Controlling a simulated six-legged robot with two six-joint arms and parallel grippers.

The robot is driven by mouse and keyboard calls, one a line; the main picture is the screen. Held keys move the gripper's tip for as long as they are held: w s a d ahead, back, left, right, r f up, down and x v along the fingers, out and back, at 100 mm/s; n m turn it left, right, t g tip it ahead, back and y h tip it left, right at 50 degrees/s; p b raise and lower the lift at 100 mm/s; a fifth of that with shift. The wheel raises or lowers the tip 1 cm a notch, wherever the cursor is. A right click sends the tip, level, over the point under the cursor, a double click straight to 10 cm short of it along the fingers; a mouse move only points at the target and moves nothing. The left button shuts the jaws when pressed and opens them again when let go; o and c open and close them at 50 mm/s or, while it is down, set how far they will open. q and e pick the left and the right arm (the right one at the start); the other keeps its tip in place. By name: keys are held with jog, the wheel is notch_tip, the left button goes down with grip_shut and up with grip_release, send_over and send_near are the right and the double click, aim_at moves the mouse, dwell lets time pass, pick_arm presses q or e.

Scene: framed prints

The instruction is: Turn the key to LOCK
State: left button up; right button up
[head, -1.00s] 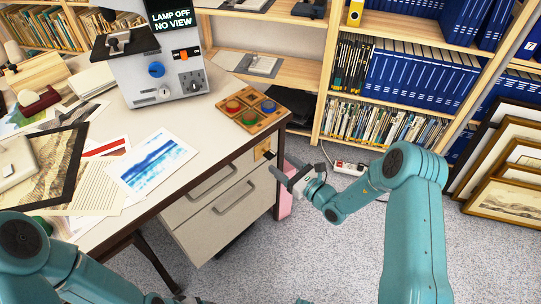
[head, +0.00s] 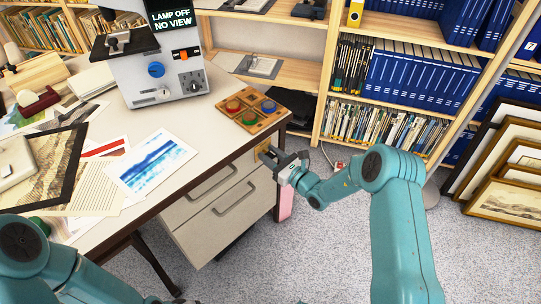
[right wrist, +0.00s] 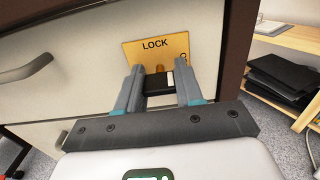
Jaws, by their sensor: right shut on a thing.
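A yellow lock plate (right wrist: 180,47) is on the light drawer front, with the word LOCK at its top and part of another word cut off by a finger at its right edge. A small brass piece of the key (right wrist: 160,69) shows at the plate. Its black head (right wrist: 158,85) is between the fingers of my right gripper (right wrist: 158,80), which is shut on it. In the head view my right gripper (head: 268,157) is at the drawer unit's upper right corner and hides most of the plate. My left arm shows at lower left; its gripper is not clearly in view.
The desk (head: 200,130) edge runs just above the drawers (head: 222,205). A wooden board with coloured buttons (head: 253,109) is on the desk near that corner. Bookshelves (head: 318,110) stand behind, framed prints (head: 500,190) lean at right. Floor (head: 320,245) is open.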

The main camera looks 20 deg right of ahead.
jog(key=shift+n, duration=0.3)
jog(key=n+b, duration=0.2)
jog(key=n, duration=0.2)
jog(key=shift+f+n, duration=0.15)
jog(key=shift+n, duration=0.15)
jog(key=n+b, duration=0.2)
jog(key=n, duration=0.2)
jog(key=shift+b, duration=0.3)
jog(key=n+b, duration=0.2)
jog(key=n, duration=0.2)
jog(key=shift+f+b, duration=0.1)
jog(key=shift+b, duration=0.25)
jog(key=n+b, duration=0.2)
jog(key=n, duration=0.1)
jog(key=shift+b, duration=0.3)
jog(key=shift+n+b, duration=0.75)
jog(key=shift+n, duration=0.15)
jog(key=shift+r, duration=0.2)
jog(key=o, duration=1)
